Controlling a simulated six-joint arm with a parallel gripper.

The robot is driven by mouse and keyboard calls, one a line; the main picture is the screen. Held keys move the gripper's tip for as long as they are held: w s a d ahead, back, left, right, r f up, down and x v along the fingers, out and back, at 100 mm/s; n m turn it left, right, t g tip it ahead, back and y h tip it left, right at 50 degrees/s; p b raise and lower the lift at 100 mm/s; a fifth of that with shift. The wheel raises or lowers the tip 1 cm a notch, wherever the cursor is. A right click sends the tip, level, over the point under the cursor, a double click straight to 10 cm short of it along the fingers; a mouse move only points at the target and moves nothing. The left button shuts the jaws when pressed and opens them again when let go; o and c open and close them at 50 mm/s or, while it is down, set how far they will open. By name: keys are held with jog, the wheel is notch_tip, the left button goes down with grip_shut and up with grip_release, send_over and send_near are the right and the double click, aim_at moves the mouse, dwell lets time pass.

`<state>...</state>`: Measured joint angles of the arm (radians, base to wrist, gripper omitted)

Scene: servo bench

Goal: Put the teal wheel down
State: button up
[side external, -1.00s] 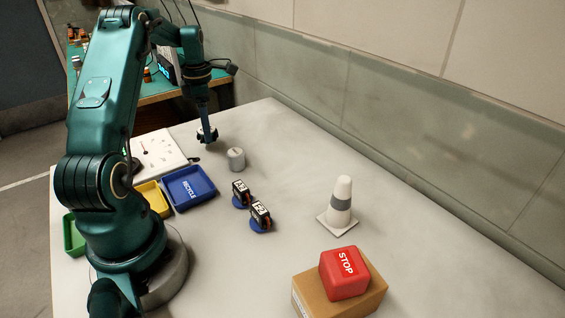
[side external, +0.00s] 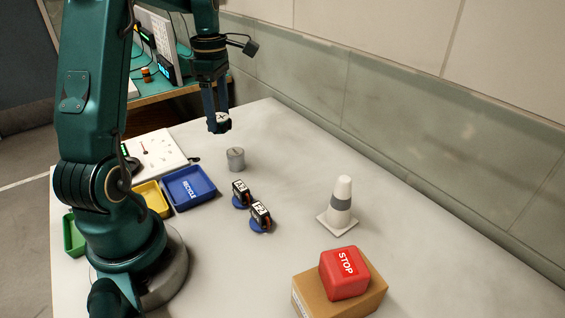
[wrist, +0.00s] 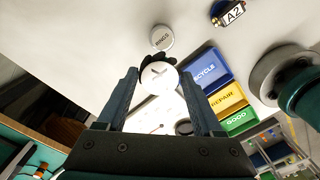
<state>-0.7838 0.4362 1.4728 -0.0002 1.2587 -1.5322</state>
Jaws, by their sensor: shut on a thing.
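My gripper (side external: 217,122) is shut on a small round piece (wrist: 159,75) with a white face, a cross mark and a dark, uneven rim. No teal shows on this held piece. In the wrist view it sits between the two fingertips of my gripper (wrist: 159,80). In the side view it is in the air above the table, behind the grey cylinder and clear of it. I see no separate teal wheel in either view.
The grey cylinder (side external: 235,159) stands on the table (side external: 300,140). Blue RECYCLE (side external: 190,187), yellow REPAIR (wrist: 228,98) and green GOOD (wrist: 240,122) trays sit near my base. Two labelled servos (side external: 260,213), a cone (side external: 340,200) and a red STOP block (side external: 345,272) stand farther right.

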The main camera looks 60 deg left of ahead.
jog(key=shift+m, duration=0.7)
jog(key=w+d+f, duration=0.2)
jog(key=d, duration=0.2)
jog(key=w+d+f, duration=0.2)
jog(key=w+d, duration=0.1)
jog(key=d, duration=0.1)
jog(key=w+d+f, duration=0.1)
jog(key=w+d, duration=0.2)
jog(key=d, duration=0.1)
jog(key=shift+d+f, duration=0.3)
jog(key=shift+f, duration=2.05)
jog(key=o, duration=1.4)
jog(key=shift+f, duration=0.1)
jog(key=shift+c, duration=0.2)
